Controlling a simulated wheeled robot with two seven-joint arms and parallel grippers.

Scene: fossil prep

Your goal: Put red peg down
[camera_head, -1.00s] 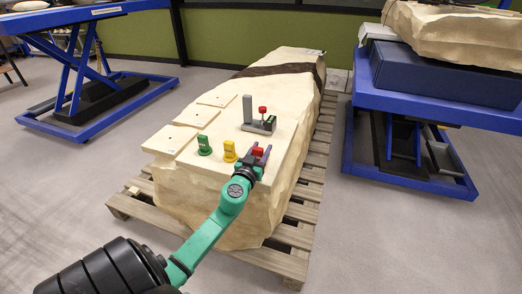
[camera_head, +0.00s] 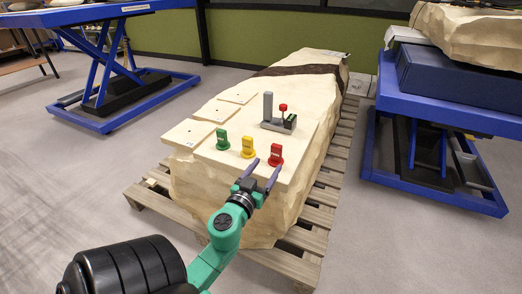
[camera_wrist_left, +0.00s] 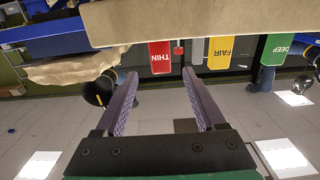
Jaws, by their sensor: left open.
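The red peg (camera_head: 276,156) stands upright on the pale stone block, at the right end of a row with a yellow peg (camera_head: 248,148) and a green peg (camera_head: 222,140). In the left wrist view the red peg (camera_wrist_left: 160,57) reads THIN, upside down, ahead of the fingertips and roughly between them. The yellow FAIR peg (camera_wrist_left: 221,52) and green DEEP peg (camera_wrist_left: 276,48) are beside it. My left gripper (camera_head: 266,172) is open and empty, on the near side of the red peg and apart from it. My right gripper is not in view.
The pale block (camera_head: 210,202) rests on a wooden pallet (camera_head: 160,202). Flat tiles (camera_head: 188,134) lie at the block's left. Blue lift tables stand left (camera_head: 120,112) and right (camera_head: 450,118).

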